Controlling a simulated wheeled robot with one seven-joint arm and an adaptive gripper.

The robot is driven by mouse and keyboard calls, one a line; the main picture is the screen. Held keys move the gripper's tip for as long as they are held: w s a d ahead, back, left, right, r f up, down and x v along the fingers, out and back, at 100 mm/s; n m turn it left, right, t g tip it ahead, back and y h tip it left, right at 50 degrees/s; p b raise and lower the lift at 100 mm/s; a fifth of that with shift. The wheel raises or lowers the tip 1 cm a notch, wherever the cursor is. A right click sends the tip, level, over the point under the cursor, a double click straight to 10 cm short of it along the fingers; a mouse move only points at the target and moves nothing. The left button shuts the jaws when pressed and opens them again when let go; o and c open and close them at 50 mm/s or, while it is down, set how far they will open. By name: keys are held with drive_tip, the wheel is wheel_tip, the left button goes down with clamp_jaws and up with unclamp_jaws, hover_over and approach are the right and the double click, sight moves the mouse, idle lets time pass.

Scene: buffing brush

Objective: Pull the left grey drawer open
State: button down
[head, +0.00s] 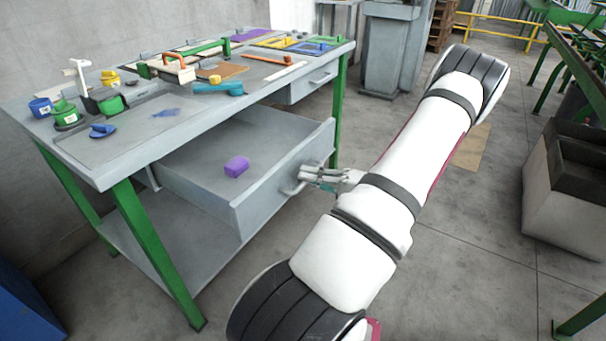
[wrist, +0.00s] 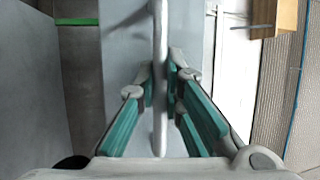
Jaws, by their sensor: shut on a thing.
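The left grey drawer (head: 262,196) is pulled well out from under the workbench in the head view. A purple block (head: 236,166) lies inside it on the bare floor of the drawer. My gripper (head: 308,178) is at the drawer's front, at its bar handle (head: 291,190). In the wrist view the handle (wrist: 160,60) runs upright between the teal-padded fingers of my gripper (wrist: 160,88), which are shut on it. The part of the handle inside the grip is partly hidden in the head view.
The grey workbench (head: 100,170) has green legs and holds several tools and coloured parts. A second drawer (head: 313,82) at the right is shut. A grey bin (head: 575,185) stands at the right. The floor in front of the bench is mostly free.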

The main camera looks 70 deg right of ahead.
drive_tip(key=shift+f, duration=0.1)
drive_tip(key=c, duration=1.7)
unclamp_jaws()
drive_tip(key=shift+s, duration=0.15)
drive_tip(key=v, duration=1.1)
drive_tip(key=shift+s+d, duration=0.15)
drive_tip(key=shift+s, duration=0.2)
